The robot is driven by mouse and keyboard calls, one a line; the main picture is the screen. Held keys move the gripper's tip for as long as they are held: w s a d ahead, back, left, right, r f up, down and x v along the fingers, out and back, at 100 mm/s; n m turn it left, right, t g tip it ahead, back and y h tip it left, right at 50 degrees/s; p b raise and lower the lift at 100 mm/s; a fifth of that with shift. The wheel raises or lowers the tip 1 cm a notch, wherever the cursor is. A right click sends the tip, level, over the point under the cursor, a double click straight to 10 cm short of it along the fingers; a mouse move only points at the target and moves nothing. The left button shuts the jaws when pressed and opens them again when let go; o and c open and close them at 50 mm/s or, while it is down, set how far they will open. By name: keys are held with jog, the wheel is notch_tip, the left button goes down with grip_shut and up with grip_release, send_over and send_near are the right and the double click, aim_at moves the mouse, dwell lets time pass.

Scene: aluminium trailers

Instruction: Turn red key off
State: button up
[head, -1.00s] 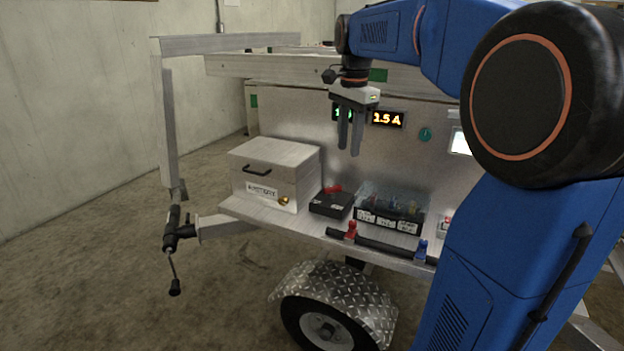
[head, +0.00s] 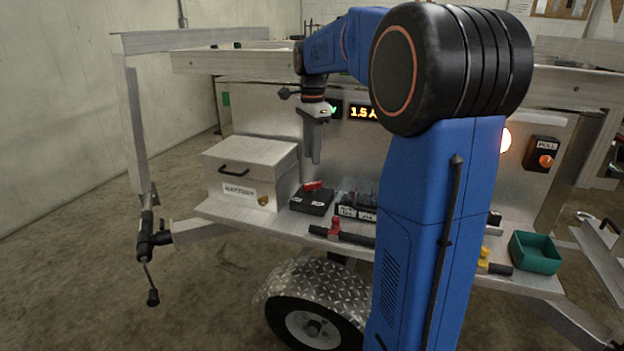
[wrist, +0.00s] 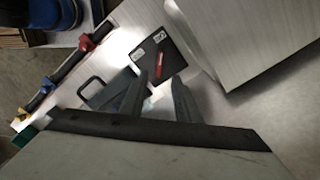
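The red key (head: 312,186) sits on top of a small black box (head: 311,203) on the trailer deck, right of the metal case. In the wrist view the red key (wrist: 153,76) shows on the black box (wrist: 158,50), just beyond the fingertips. My gripper (head: 312,160) hangs pointing down above the black box, apart from the key. In the wrist view my gripper (wrist: 160,82) has its two fingers parted, with nothing between them.
A metal case (head: 250,165) stands left of the black box. A black tray (head: 357,198) is close on its right. A red clamp (head: 334,226) sits on the front rail. The back panel has a lit display (head: 362,112); a green bin (head: 535,252) is at right.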

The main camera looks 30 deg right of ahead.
aim_at(312, 183)
notch_tip(312, 183, down, 9)
jog(key=shift+f, duration=0.1)
dwell(0.3)
grip_shut()
